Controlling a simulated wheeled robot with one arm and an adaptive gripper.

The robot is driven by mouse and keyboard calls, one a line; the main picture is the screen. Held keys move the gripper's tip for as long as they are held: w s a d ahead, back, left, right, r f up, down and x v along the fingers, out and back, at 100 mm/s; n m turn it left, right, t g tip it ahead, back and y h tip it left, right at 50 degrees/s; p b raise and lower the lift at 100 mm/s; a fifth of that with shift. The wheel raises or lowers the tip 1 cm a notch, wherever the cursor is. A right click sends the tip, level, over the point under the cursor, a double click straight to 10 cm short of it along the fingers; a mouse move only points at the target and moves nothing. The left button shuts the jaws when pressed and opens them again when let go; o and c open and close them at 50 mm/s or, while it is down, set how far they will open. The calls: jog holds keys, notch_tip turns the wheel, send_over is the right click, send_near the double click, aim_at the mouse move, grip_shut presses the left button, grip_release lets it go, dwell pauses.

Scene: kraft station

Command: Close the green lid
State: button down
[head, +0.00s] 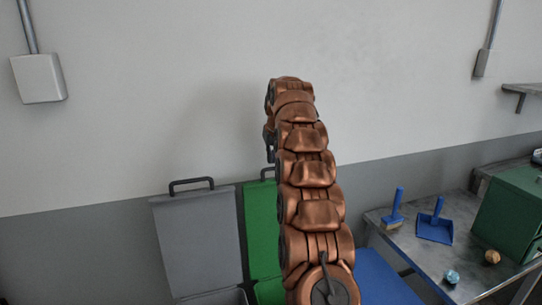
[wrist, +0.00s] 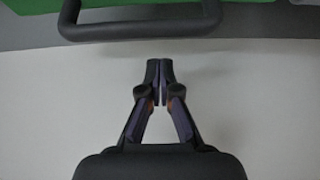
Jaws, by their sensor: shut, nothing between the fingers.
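The green lid (head: 261,228) stands raised against the wall in the head view, right of a grey lid. My copper arm hides its right part. The lid's dark handle (head: 267,174) is partly visible at its top edge. In the wrist view, the green lid (wrist: 30,8) shows at the top edge with its dark handle (wrist: 140,31) across the picture. My gripper (wrist: 159,70) is shut and empty, its fingertips just below the handle in that view, with a gap in the picture. In the head view my gripper is mostly hidden by my arm.
The grey lid (head: 197,239) also stands raised beside the green one. A blue surface (head: 383,280) lies right of my arm. A metal table (head: 466,262) at right holds a blue brush (head: 394,210), a blue dustpan (head: 435,224), small balls and a green box (head: 512,215).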

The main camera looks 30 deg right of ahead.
jog(key=shift+s+a+f+p, duration=0.1)
jog(key=shift+s+a+p, duration=0.1)
jog(key=shift+s, duration=0.4)
jog(key=shift+s+a+p, duration=0.1)
jog(key=shift+s+p, duration=0.1)
jog(key=shift+s, duration=0.35)
jog(key=shift+s+a+f, duration=0.1)
jog(key=shift+s, duration=0.2)
